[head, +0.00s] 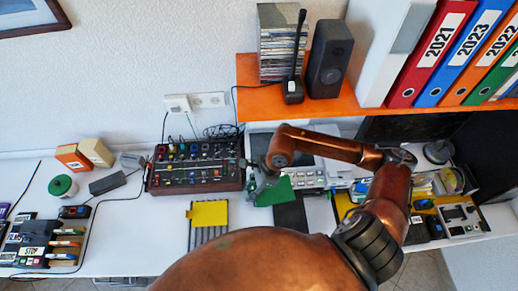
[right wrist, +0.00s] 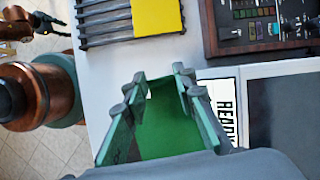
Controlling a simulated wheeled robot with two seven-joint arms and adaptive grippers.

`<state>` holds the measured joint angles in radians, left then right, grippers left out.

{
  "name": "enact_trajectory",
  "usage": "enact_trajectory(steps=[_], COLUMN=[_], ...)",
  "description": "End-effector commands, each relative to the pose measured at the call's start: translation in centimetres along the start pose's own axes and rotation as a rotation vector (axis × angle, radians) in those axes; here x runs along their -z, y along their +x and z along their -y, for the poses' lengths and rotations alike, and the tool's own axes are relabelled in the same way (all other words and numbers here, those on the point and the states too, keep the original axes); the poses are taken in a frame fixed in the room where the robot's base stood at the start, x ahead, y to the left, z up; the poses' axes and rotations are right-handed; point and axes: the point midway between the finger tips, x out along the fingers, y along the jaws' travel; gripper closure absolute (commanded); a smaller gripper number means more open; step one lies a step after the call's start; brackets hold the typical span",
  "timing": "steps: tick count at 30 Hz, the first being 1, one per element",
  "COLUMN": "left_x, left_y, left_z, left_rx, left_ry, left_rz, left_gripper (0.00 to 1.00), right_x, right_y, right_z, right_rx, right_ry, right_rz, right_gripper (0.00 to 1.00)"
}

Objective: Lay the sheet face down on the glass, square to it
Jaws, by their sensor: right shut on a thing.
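A green sheet (head: 275,192) hangs at my right gripper (head: 266,178), which is shut on it. In the right wrist view the green sheet (right wrist: 165,128) lies between the two fingers of the right gripper (right wrist: 158,80). I cannot tell which side is its face. A dark grey glass panel (right wrist: 284,115) lies to the right of the gripper in that view, beside a white label reading READY (right wrist: 224,115). The sheet is apart from the glass. In the head view my right arm partly hides that machine. A dark gripper, apparently my left (right wrist: 50,25), shows small at the upper left; its jaws are unclear.
A slatted rack (head: 208,235) holds a yellow sheet (head: 208,213). A mixer-like panel (head: 195,167) stands left of the gripper. An orange shelf (head: 350,106) with binders overhangs the back right. The white table (head: 135,225) is clear between the rack and the left-hand items.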

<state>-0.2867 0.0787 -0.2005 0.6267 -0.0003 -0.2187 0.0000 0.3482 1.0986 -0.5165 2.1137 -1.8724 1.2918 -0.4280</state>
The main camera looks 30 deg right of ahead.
Motion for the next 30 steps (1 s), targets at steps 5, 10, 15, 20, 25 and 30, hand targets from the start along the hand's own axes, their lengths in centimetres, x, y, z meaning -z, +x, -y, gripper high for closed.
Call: enact_trajectory(steps=[5,10,15,20,25,30], left_x=[-1.6,-2.3,-2.2,-1.7,-1.1,-0.9], left_y=[-0.6,-0.9,-1.4,-1.8,-2.1,-2.2], left_z=[-0.1,0.0,0.1,0.1,0.1,0.1], left_rx=[0.000,0.000,0.001,0.001,0.002,0.002], left_ry=[-0.005,-0.006,-0.006,-0.005,-0.005,-0.004], left_rz=[0.019,0.030,0.028,0.022,0.014,0.012], left_gripper=[0.60,0.60,0.60,0.60,0.60,0.60], right_x=[-0.5,-0.5,-0.4,0.0,0.5,0.8], right_y=[-0.2,-0.2,-0.4,-0.5,-0.7,-0.7], right_z=[0.1,2.8,7.1,11.2,15.0,16.9], right_rx=[0.038,0.043,0.040,0.040,0.038,0.039], right_ry=[0.095,0.108,0.103,0.103,0.103,0.101], right_rz=[0.000,-0.001,0.000,0.000,0.001,0.000], right_gripper=[0.83,0.83,0.83,0.83,0.83,0.83])
